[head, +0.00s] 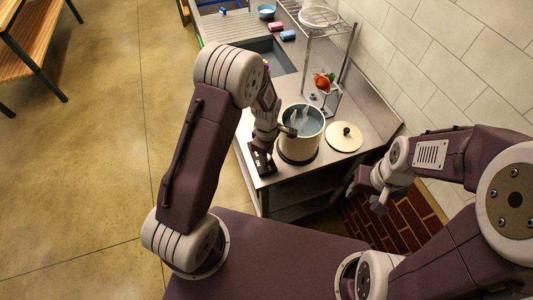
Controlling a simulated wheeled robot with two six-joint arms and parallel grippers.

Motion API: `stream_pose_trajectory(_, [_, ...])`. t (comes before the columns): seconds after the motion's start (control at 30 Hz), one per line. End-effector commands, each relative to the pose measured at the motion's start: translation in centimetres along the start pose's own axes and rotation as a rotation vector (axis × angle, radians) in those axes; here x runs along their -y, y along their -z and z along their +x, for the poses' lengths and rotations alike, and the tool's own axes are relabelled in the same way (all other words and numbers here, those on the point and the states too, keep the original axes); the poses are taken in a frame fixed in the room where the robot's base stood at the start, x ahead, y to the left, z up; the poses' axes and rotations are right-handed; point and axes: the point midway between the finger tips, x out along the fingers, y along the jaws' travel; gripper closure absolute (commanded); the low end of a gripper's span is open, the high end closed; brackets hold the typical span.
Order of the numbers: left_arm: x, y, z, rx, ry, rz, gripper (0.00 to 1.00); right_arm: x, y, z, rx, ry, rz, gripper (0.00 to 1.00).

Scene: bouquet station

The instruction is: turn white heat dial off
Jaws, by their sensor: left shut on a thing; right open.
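A black control panel (260,163) with small white marks lies at the front left of the metal counter, beside a pot. My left gripper (263,146) reaches down onto the back part of this panel. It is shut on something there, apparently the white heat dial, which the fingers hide. The dial's setting cannot be read. My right gripper (366,194) is open and empty, off to the right beyond the counter's front edge and above the brick-patterned floor.
The cream pot (299,147) holds liquid and some pale items, close right of my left gripper. A lid (344,137) with a black knob lies right of it. A wire rack (325,30), a sink (265,52) and sponges (282,32) are farther back.

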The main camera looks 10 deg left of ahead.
Motion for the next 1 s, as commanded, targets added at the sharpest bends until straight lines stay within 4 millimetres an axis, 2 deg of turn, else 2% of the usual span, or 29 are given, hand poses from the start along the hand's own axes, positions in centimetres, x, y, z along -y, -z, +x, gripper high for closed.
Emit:
stream_pose_trajectory(0.3, [-0.06,0.04,-0.02,-0.001,-0.002,-0.079,1.00,0.00,0.00,-0.04,0.000,0.000,0.000,0.50])
stream_pose_trajectory(0.77, [-0.05,0.03,-0.02,0.000,-0.001,-0.090,1.00,0.00,0.00,-0.04,0.000,0.000,0.000,0.50])
stream_pose_trajectory(0.8, [-0.05,0.03,-0.02,0.000,-0.001,-0.090,0.63,0.00,0.00,-0.04,0.000,0.000,0.000,0.50])
stream_pose_trajectory(0.83, [-0.04,0.03,-0.02,0.000,-0.001,-0.090,0.55,0.00,0.00,-0.04,0.000,0.000,0.000,0.50])
stream_pose_trajectory(0.87, [-0.04,0.03,-0.02,0.000,-0.001,-0.089,0.50,0.00,0.00,-0.04,0.000,0.000,0.000,0.50])
stream_pose_trajectory(1.0, [-0.02,0.02,-0.02,0.000,-0.001,-0.089,0.50,0.00,0.01,-0.04,0.000,0.000,0.000,0.50])
